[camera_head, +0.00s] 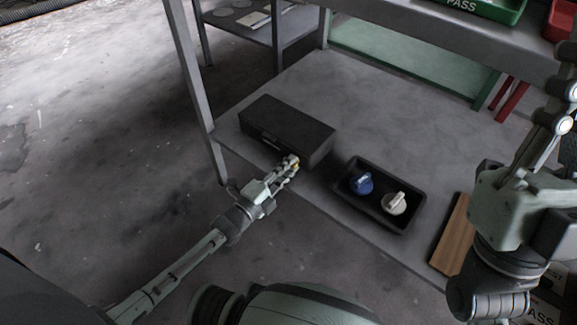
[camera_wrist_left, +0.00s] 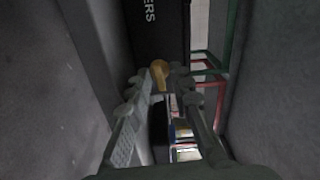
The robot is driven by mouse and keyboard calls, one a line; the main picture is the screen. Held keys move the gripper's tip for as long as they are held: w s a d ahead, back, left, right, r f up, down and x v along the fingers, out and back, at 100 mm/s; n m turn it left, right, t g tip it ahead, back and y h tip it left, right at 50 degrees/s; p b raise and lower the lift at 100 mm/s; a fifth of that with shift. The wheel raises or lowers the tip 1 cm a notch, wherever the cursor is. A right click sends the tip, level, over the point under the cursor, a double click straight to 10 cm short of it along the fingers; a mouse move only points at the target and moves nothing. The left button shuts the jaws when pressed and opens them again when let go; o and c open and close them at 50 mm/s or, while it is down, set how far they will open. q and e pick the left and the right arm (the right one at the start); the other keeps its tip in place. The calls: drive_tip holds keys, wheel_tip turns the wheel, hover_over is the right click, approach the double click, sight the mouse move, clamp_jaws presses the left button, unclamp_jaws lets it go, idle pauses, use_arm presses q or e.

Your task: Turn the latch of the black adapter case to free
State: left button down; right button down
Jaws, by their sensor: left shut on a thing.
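The black adapter case (camera_head: 290,130) sits on the lower shelf at its left front, with its front face towards me. In the left wrist view the case (camera_wrist_left: 158,28) shows dark, with part of its white lettering. Its latch is a small yellow-orange piece (camera_wrist_left: 159,72) on the front face, between the fingertips of my left gripper (camera_head: 292,163). That gripper is shut on the latch, and the fingers hide part of it. The latch's exact angle is hard to tell. My right arm stands at the right; its fingertips are not clear in view.
A black tray (camera_head: 422,200) right of the case holds a blue-topped piece (camera_head: 361,184) and a white-topped piece (camera_head: 395,203). A wooden board (camera_head: 453,236) lies further right. The upper shelf holds a green PASS bin (camera_head: 490,10). The shelf behind the case is clear.

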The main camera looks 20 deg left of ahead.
use_arm(q)
drive_tip(key=shift+m, duration=0.5)
drive_tip(key=c, duration=1.7)
unclamp_jaws()
